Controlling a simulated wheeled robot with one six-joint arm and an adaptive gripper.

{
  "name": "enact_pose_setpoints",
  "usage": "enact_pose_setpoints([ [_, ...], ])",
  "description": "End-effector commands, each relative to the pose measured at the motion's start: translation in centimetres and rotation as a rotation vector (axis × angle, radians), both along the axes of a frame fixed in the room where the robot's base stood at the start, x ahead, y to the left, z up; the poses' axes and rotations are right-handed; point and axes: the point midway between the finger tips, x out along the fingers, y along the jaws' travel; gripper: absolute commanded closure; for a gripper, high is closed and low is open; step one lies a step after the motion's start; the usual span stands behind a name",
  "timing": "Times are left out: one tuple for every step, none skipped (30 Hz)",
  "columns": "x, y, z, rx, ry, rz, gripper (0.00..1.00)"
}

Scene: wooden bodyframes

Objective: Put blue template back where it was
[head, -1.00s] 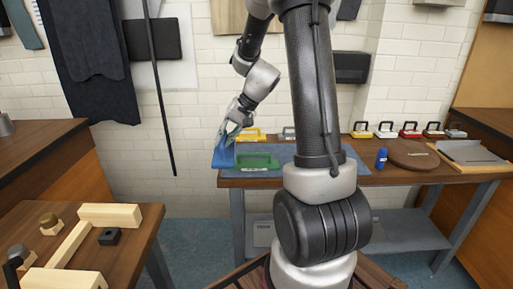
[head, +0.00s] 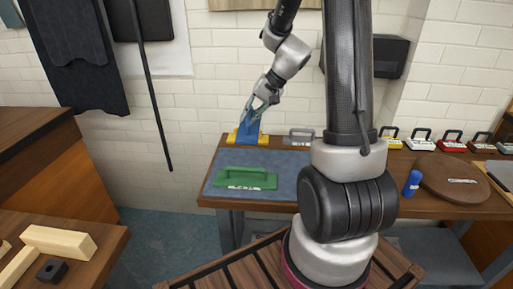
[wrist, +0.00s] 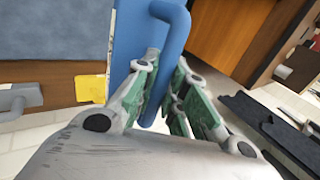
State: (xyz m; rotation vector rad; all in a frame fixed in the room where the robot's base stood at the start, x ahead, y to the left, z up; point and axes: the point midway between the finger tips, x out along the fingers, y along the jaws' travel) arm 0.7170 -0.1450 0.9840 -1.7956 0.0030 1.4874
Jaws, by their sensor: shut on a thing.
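My gripper (head: 257,106) is shut on the handle of the blue template (head: 249,129), at the back left of the table. The template hangs steeply tilted and hides the middle of the yellow template (head: 234,138) behind it. I cannot tell whether the two touch. In the wrist view, the fingers (wrist: 160,88) close around the blue handle bar (wrist: 174,38), and the blue plate (wrist: 126,40) lies beside it. A yellow corner (wrist: 90,88) shows to the left of the plate.
A green template (head: 246,180) lies on the blue-grey mat (head: 290,165). A grey template (head: 298,137) stands at the back edge. Several templates, a blue bottle (head: 412,183) and a round brown board (head: 454,180) are on the right. The mat's middle is clear.

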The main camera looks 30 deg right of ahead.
Motion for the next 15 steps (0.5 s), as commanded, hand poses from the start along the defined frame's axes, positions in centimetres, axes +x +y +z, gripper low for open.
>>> enact_pose_setpoints([
  [-0.1,0.0,-0.8,0.003,0.005,-0.002,1.00],
  [-0.1,0.0,-1.4,0.003,0.006,-0.001,1.00],
  [-0.1,0.0,-2.2,0.003,0.006,-0.001,1.00],
  [-0.1,0.0,-2.8,0.003,0.006,-0.002,1.00],
  [-0.1,0.0,-3.3,0.003,0.006,-0.002,1.00],
  [-0.1,0.0,-4.0,0.003,0.006,-0.001,1.00],
  [-0.1,0.0,-4.5,0.002,0.004,-0.002,1.00],
  [-0.1,0.0,-4.9,0.002,0.004,-0.002,1.00],
  [0.0,0.0,-5.3,0.001,0.004,-0.001,1.00],
  [0.0,0.0,-5.5,0.002,0.003,0.000,1.00],
  [0.0,0.0,-5.7,0.002,0.003,-0.001,1.00],
  [0.0,0.0,-6.1,0.002,0.003,-0.001,1.00],
  [0.0,0.0,-6.5,0.002,0.003,0.000,1.00],
  [-0.1,0.0,-6.9,0.001,0.004,-0.001,1.00],
  [-0.1,0.0,-7.5,0.002,0.004,-0.002,1.00],
])
